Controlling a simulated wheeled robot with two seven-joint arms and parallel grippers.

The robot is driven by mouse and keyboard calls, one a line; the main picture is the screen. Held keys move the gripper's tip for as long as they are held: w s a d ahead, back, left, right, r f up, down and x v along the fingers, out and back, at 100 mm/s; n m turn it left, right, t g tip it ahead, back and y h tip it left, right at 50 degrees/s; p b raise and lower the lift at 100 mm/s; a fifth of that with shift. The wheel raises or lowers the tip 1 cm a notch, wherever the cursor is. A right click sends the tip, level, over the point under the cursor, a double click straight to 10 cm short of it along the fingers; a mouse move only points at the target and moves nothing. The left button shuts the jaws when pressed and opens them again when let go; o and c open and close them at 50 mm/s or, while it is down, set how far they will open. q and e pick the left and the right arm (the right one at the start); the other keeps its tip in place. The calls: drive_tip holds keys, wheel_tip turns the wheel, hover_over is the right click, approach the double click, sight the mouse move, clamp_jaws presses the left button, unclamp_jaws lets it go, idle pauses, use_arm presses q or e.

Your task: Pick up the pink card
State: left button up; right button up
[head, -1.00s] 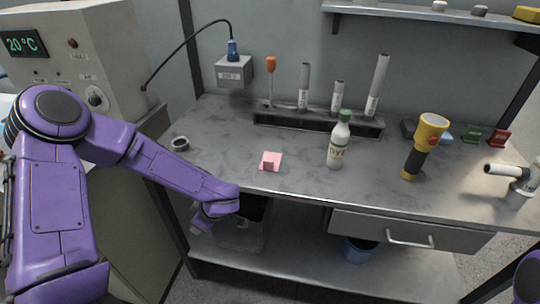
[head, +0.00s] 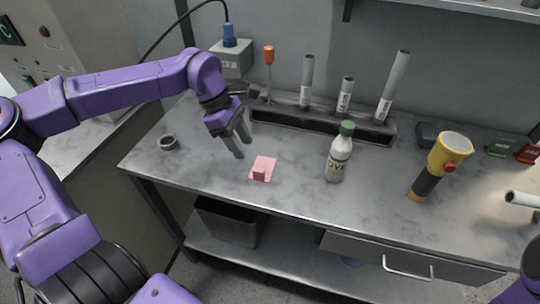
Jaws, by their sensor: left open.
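The pink card (head: 266,164) lies flat on the grey marbled bench top, left of the middle, with a small pink block-like part (head: 259,174) standing at its near edge. My left gripper (head: 243,146) hangs over the bench, pointing down, just behind and left of the card. Its two grey fingers are apart with nothing between them. It does not touch the card.
A white bottle with green cap (head: 338,157) stands right of the card, and a yellow flashlight (head: 443,162) further right. A dark ring (head: 168,143) lies to the left. A rack (head: 325,127) with tubes and an orange-topped tool (head: 268,60) is behind. The bench's front strip is clear.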

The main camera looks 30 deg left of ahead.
sight(258, 170)
use_arm(q)
drive_tip(key=x, duration=1)
drive_tip(key=shift+d+p, duration=0.35)
drive_tip(key=shift+d, duration=0.05)
clamp_jaws()
